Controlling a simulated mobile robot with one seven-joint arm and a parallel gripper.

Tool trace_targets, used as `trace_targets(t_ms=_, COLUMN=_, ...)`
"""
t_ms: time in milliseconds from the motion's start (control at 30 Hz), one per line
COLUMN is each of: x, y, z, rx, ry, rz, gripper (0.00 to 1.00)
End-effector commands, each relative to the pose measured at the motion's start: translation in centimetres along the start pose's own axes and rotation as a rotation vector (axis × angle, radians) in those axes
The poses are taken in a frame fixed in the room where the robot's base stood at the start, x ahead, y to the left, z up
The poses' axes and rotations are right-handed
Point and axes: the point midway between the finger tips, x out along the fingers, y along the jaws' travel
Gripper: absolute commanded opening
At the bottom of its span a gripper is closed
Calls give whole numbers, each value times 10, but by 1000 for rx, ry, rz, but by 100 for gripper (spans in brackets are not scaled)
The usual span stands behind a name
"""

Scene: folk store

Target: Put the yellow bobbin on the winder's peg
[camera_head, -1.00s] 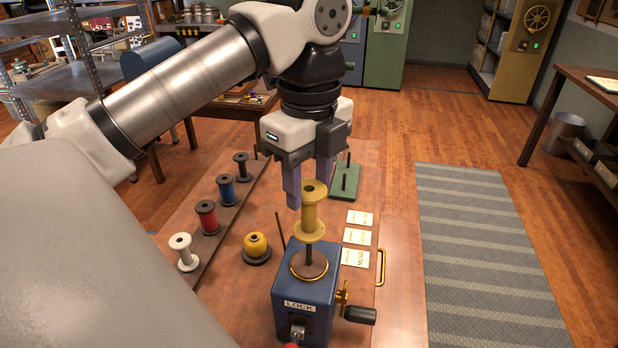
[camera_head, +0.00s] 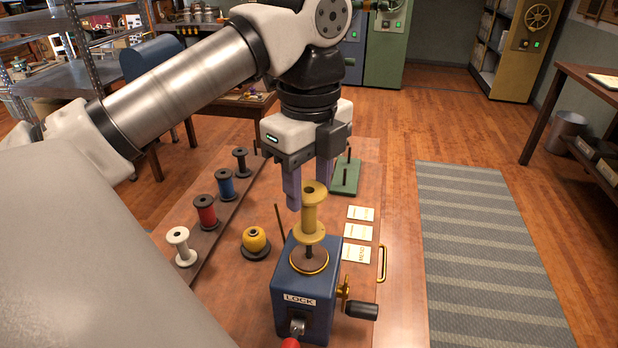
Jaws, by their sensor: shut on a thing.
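The yellow bobbin (camera_head: 310,215) is upright between the fingers of my gripper (camera_head: 307,196), which is shut on it. The bobbin is above the blue winder (camera_head: 303,302), in line with its peg (camera_head: 309,249). A short dark length of peg shows between the bobbin's lower flange and the round brown plate (camera_head: 309,260) on the winder's top. The peg's upper end is hidden, so I cannot tell if it is inside the bobbin's bore. The winder has a LOCK label, a front lever with a red tip and a crank (camera_head: 360,310) on its right.
White (camera_head: 183,247), red (camera_head: 205,212), blue (camera_head: 226,185) and black (camera_head: 240,161) bobbins stand on a rack at left. A yellow wound spool (camera_head: 256,241) and a thin rod (camera_head: 280,222) are left of the winder. Cards (camera_head: 357,232) and a green base (camera_head: 344,178) lie beyond.

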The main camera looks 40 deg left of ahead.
Motion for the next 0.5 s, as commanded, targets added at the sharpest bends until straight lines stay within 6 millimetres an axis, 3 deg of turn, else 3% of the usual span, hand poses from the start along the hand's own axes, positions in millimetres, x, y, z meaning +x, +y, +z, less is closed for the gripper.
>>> trace_targets(t_ms=500, x=23, y=0, z=0, rx=0, ry=0, rz=0, gripper=31)
